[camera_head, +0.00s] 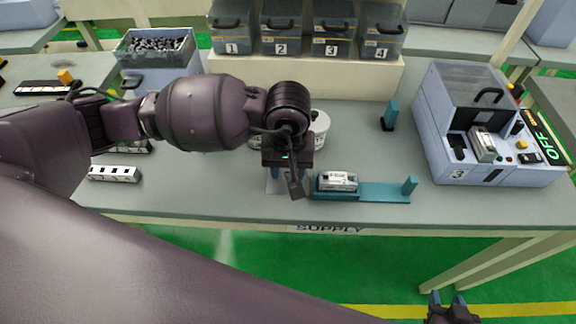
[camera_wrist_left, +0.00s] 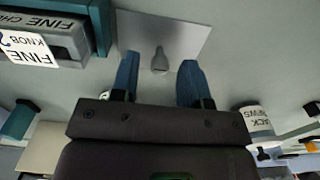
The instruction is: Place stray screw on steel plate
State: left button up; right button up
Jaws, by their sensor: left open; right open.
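A bright, flat steel plate (camera_wrist_left: 185,30) lies on the table; a pale strip of the plate (camera_head: 277,185) shows beneath my left gripper in the head view. A small grey screw-like shape (camera_wrist_left: 160,60) shows at the plate in the left wrist view; I cannot tell whether it is the screw itself or partly a reflection. My left gripper (camera_wrist_left: 160,72) is open, its blue fingers on either side of that shape, not touching it. In the head view my left gripper (camera_head: 287,175) points down over the plate. My right gripper (camera_head: 453,306) is open, low at the bottom right, away from the table.
A teal fixture (camera_head: 385,193) holding a grey labelled device (camera_head: 337,181) stands close right of my left gripper. A white round container (camera_head: 321,128) is just behind. A machine (camera_head: 487,130) stands at the right, numbered bins (camera_head: 282,30) at the back, a parts bin (camera_head: 158,60) at the left.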

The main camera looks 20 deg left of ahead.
aim_at(288, 172)
pick_arm(q)
notch_tip(288, 172, up, 12)
jog(key=shift+r, duration=0.15)
dwell(0.7)
